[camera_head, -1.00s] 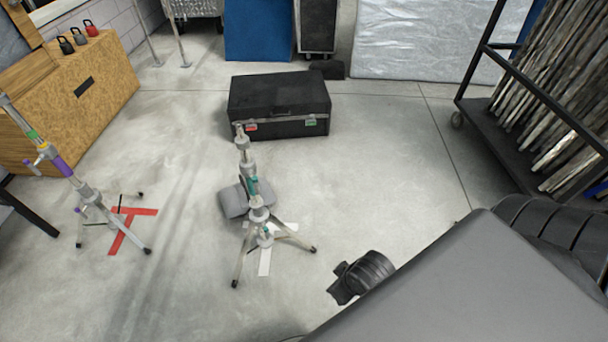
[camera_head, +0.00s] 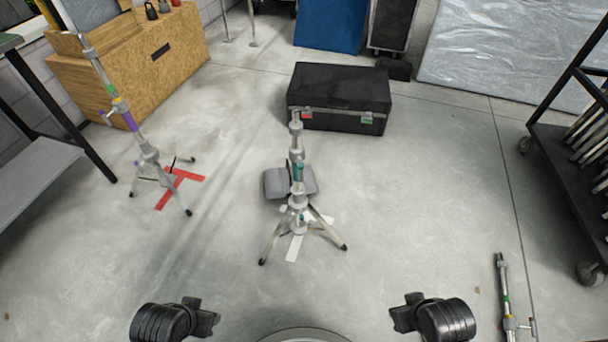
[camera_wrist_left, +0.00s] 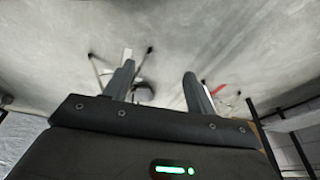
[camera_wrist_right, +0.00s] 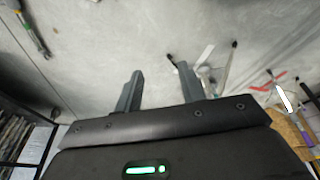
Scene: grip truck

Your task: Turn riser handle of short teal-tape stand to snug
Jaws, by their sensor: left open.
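The short teal-tape stand (camera_head: 298,173) stands upright on its spread tripod legs over a white floor mark (camera_head: 294,249), in the middle of the head view. Teal shows on its column and lower down near the legs. Its riser handle is too small to make out clearly. My left gripper (camera_head: 212,318) and right gripper (camera_head: 398,314) are low in the head view, in front of the stand on either side, well apart from it. In the left wrist view the left fingers (camera_wrist_left: 160,88) are apart and empty. In the right wrist view the right fingers (camera_wrist_right: 158,86) are also apart and empty.
A grey sandbag (camera_head: 276,183) lies behind the stand, and a black case (camera_head: 340,92) farther back. A purple-tape stand (camera_head: 146,150) stands left on a red mark (camera_head: 190,178). A green-tape stand (camera_head: 504,290) is at lower right. A cart (camera_head: 565,165) stands right. Floor between is clear.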

